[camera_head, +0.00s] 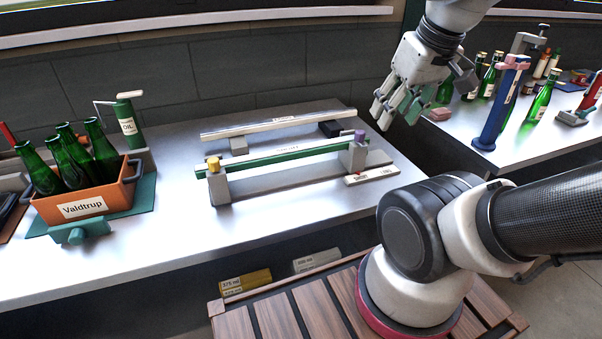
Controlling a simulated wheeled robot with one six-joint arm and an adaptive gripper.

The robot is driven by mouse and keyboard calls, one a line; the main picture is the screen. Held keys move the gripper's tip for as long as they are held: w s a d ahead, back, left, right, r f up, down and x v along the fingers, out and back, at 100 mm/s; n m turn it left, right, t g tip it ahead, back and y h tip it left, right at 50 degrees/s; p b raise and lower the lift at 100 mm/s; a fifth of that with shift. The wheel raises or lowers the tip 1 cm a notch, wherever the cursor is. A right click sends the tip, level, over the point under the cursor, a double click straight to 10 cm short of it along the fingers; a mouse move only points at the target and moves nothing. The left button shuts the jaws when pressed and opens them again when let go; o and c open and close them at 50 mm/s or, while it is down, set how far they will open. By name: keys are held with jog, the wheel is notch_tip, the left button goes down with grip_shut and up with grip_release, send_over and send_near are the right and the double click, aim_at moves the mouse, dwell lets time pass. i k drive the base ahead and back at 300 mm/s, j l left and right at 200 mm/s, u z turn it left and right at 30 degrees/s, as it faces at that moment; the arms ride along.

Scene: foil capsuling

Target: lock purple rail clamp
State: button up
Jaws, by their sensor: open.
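The purple rail clamp (360,137) is a small purple knob on top of a grey block at the right end of the green rail (290,152). A yellow clamp knob (213,163) sits on the block at the rail's left end. My gripper (393,118) is open and empty. It appears in the picture to the right of and a little above the purple clamp, apart from it, with its fingers pointing down. I cannot tell from this view whether the purple clamp is locked.
A white rail (265,127) lies behind the green one. A small plate (372,176) is in front of the purple end. A blue post (500,105) and bottles stand at the right.

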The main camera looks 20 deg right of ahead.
aim_at(359, 134)
jog(key=l+u, duration=0.15)
jog(key=l, duration=0.25)
jog(key=k+l+u, duration=0.1)
jog(key=l, duration=0.3)
jog(key=k+l+u, duration=0.15)
jog(key=l, duration=0.3)
jog(key=l+u, duration=0.15)
jog(key=l, duration=0.25)
jog(key=k+l+u, duration=0.1)
jog(key=l, duration=0.25)
jog(key=k+l+u, duration=0.3)
jog(key=l, duration=0.4)
jog(key=k, duration=0.1)
